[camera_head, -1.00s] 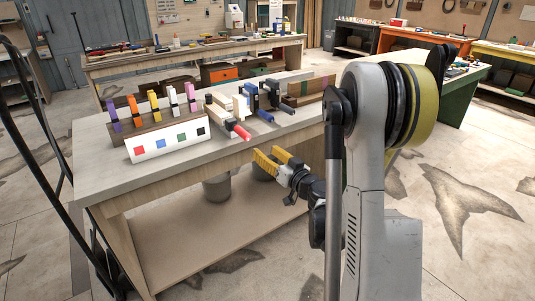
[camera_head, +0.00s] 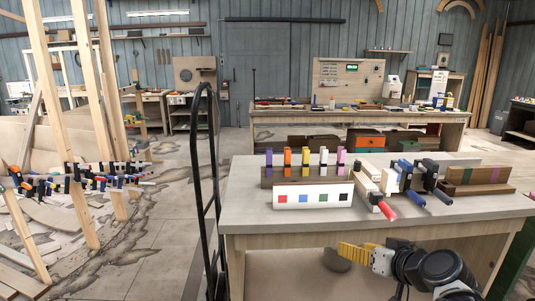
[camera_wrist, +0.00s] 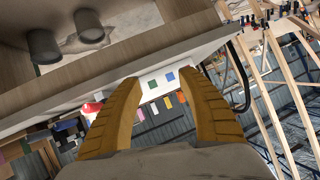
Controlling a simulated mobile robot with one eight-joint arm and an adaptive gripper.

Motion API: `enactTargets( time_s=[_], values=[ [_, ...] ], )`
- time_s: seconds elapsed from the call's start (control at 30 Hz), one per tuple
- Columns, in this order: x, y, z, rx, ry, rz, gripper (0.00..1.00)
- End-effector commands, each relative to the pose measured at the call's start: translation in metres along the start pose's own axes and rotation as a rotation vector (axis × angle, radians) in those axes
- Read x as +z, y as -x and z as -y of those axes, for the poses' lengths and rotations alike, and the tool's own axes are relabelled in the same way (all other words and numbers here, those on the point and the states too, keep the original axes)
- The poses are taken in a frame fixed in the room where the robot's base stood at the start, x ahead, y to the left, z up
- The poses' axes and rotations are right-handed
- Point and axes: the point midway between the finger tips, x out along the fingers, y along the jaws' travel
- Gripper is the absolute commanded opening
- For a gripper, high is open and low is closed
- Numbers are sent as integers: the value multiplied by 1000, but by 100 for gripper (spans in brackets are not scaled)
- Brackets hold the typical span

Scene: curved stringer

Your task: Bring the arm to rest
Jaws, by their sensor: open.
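My gripper (camera_head: 357,251) is in front of the near edge of the workbench, a little below its top, in the head view. Its yellow fingers point left there. In the wrist view my gripper (camera_wrist: 158,110) shows two yellow ribbed fingers spread apart, with nothing between them. The gap looks toward the bench edge and a white block with coloured squares. Part of my dark arm joints shows at the lower right of the head view.
The workbench (camera_head: 245,212) holds a white block with coloured squares (camera_head: 313,195), a rack of coloured clips (camera_head: 305,163), several clamps (camera_head: 408,180) and a wooden block (camera_head: 478,180). A black-framed cart (camera_head: 207,190) stands at its left.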

Motion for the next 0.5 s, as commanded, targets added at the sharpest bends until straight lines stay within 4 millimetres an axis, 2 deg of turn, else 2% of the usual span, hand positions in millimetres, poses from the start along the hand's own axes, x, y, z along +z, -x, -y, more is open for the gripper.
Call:
enactTargets(
  time_s=[0.03,0.2,0.3,0.4,0.5],
  values=[
    [11,12,20,2,8,58,47],
    [57,61,60,74,22,247,47],
    [83,91,69,141,33,329,47],
    [103,117,70,209,44,381,47],
    [116,135,68,261,52,408,47]
  ],
)
